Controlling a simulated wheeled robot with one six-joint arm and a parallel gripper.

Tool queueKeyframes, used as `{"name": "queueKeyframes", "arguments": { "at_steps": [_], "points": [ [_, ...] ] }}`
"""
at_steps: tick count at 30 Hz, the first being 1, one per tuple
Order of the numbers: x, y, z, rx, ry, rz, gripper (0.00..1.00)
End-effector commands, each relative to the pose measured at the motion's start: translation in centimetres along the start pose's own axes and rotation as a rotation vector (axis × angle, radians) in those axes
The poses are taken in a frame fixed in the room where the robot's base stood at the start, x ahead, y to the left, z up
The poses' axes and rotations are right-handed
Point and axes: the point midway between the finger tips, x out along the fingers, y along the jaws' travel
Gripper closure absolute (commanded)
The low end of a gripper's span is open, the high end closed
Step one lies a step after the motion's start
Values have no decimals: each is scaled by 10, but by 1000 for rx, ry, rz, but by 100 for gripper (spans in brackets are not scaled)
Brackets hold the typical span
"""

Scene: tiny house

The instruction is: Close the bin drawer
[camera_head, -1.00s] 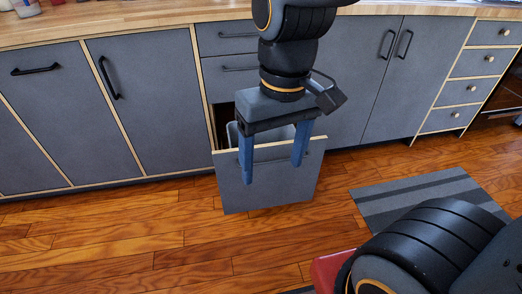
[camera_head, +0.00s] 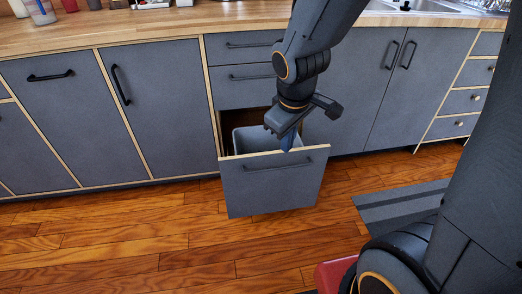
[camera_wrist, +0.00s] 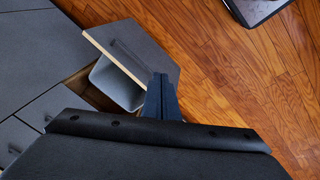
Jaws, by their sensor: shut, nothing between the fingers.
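The bin drawer (camera_head: 270,186) is pulled out from the cabinet, with its grey front and black handle (camera_head: 274,164) facing the room. A grey bin (camera_head: 254,139) sits inside it behind the front panel. My gripper (camera_head: 289,146) is shut and empty, just above the top edge of the drawer front, towards its right side. In the wrist view my gripper (camera_wrist: 161,98) has its blue fingers together beside the bin (camera_wrist: 117,86) and the drawer front (camera_wrist: 133,52). I cannot tell whether the fingers touch the drawer.
Grey cabinets (camera_head: 67,125) stand left of the drawer, with two closed drawers (camera_head: 240,75) above it. A wooden counter (camera_head: 150,22) runs along the top. A striped mat (camera_head: 400,207) lies at the right. The wooden floor (camera_head: 150,240) in front is clear.

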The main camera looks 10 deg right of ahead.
Motion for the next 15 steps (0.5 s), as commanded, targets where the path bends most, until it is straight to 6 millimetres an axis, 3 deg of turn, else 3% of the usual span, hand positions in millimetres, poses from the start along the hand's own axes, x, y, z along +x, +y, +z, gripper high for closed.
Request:
{"name": "queueKeyframes", "arguments": {
  "at_steps": [3,7,15],
  "points": [
    [29,25,-10,-137,50,27,100],
    [61,42,-22,-294,127,41,100],
    [121,42,-31,-586,332,21,100]
  ]
}}
